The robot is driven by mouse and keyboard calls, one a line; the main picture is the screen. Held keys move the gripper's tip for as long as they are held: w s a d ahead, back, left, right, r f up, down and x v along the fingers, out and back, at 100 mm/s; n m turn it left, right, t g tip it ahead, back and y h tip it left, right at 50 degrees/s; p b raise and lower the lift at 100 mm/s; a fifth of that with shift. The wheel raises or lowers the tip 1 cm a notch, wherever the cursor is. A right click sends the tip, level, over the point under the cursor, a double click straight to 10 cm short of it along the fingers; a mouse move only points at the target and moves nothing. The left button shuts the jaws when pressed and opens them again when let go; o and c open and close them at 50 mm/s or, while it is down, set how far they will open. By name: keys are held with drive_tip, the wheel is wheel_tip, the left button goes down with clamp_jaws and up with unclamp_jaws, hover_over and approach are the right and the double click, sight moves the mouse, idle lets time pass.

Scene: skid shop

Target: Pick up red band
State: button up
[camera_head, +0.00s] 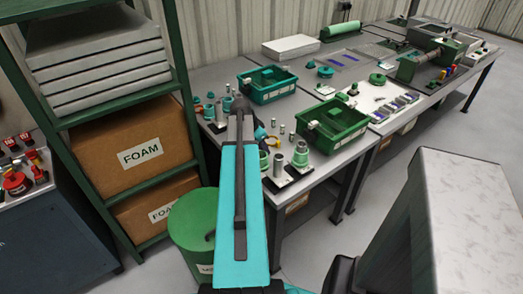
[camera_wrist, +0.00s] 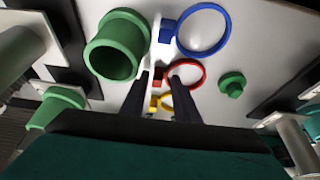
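The red band (camera_wrist: 204,73) is a thin ring in the wrist view, just beyond and to the right of my fingertips. A small red block (camera_wrist: 158,76) at its left edge shows between the fingers. My gripper (camera_wrist: 160,80) is open, with its two dark fingers apart and pointing toward the band. The right finger overlaps part of the ring in the picture; I cannot tell whether it touches. In the head view my arm hides the gripper, and I cannot make out the red band.
A blue band (camera_wrist: 229,30) lies beyond the red one, and a yellow band (camera_wrist: 167,106) lies nearer. A green hollow cylinder (camera_wrist: 117,45) stands left and a small green knob (camera_wrist: 232,85) right. In the head view, green bins (camera_head: 335,133) and metal cylinders (camera_head: 301,153) crowd the bench.

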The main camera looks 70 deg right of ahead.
clamp_jaws()
drive_tip(key=shift+r, duration=0.1)
idle(0.3)
wheel_tip(320, 180, up, 10)
drive_tip(key=b, duration=0.1)
idle(0.7)
drive_tip(key=shift+w, duration=0.1)
idle(0.4)
